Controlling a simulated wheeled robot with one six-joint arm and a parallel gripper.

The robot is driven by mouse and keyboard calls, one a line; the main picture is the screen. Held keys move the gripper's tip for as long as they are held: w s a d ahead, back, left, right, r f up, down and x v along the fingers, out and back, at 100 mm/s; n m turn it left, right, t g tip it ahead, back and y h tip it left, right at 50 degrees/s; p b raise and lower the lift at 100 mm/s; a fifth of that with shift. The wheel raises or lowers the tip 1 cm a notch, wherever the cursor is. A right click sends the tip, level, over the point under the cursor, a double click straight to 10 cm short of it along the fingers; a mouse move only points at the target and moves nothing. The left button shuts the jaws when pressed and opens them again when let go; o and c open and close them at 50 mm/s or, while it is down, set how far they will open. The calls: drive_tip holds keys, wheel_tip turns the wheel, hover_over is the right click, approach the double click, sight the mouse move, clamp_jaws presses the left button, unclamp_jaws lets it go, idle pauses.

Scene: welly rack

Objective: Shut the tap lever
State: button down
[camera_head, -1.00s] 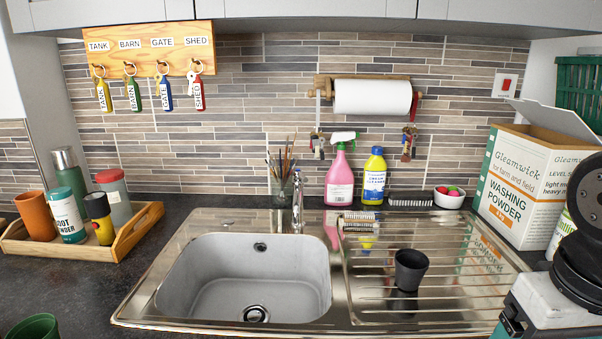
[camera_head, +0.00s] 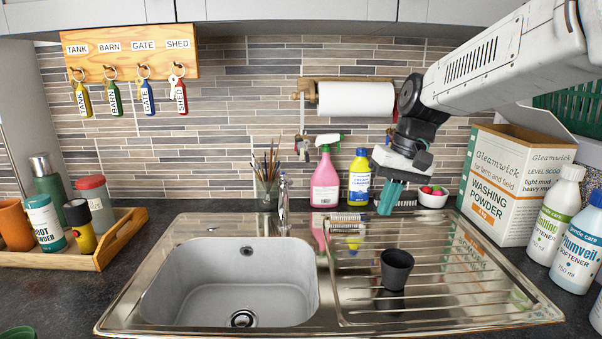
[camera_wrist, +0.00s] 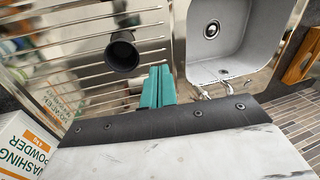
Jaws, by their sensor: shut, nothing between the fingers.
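The chrome tap (camera_head: 283,193) stands behind the sink (camera_head: 163,292), near the join with the drainer. Its lever is too small to make out clearly in the head view. In the wrist view the tap (camera_wrist: 203,91) shows at the back edge of the sink, partly cut off by my gripper's body. My gripper (camera_head: 386,209) has teal fingers that are shut and empty. It points down above the back of the drainer, to the right of the tap and apart from it. The fingers also show in the wrist view (camera_wrist: 158,76).
A brush jar (camera_head: 266,190) stands left of the tap. A black cup (camera_head: 396,268) stands on the drainer. A washing powder box (camera_head: 500,190) is at right.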

drive_tip(key=w+a+r+n+t+y, duration=0.1)
drive_tip(key=w+a, duration=0.2)
drive_tip(key=w, duration=0.5)
drive_tip(key=w+a+y, duration=0.1)
drive_tip(key=w+a, duration=0.1)
drive_tip(key=w, duration=0.5)
drive_tip(key=w+a+r+n+t+y, duration=0.2)
drive_tip(key=w+a+r, duration=0.1)
drive_tip(key=w+r, duration=0.35)
approach(287, 181)
drive_tip(key=w+d+f, duration=0.2)
drive_tip(key=w+f, duration=0.2)
drive_tip(key=a, duration=0.1)
drive_tip(key=a+f, duration=0.1)
drive_tip(key=s+a, duration=0.1)
drive_tip(key=a, duration=0.1)
drive_tip(key=shift+f, duration=0.3)
